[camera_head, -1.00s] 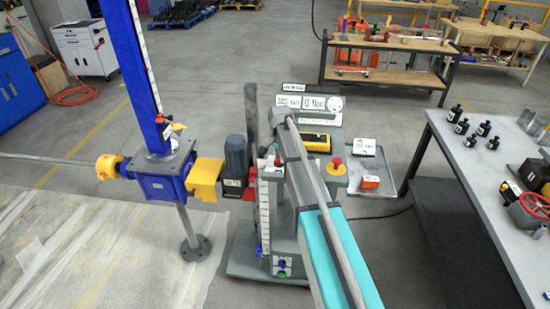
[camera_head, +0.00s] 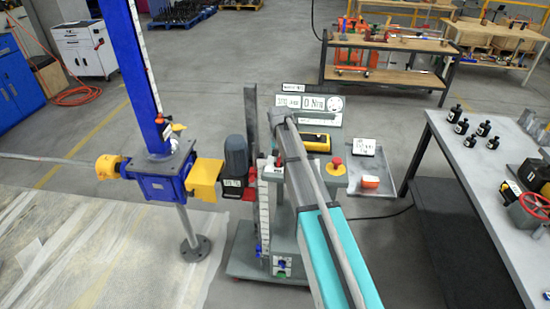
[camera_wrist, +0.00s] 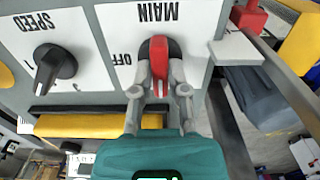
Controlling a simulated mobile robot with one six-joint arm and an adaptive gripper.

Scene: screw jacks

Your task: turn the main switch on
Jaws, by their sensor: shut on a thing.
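The main switch (camera_wrist: 159,48) has a red handle on a dark round base, on a white plate lettered MAIN, upside down in the wrist view. The word OFF shows to the left of the handle. The handle stands upright in the picture. My gripper (camera_wrist: 160,88) is shut on the red handle, one finger on each side of it. The ON mark is not visible. In the head view my arm hides the switch and the gripper.
A black SPEED knob (camera_wrist: 54,66) is left of the switch in the wrist view. In the head view, a red emergency button (camera_head: 337,161) and a yellow device (camera_head: 316,142) are beside my arm. A blue screw jack (camera_head: 160,182) stands left, a grey table (camera_head: 470,190) right.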

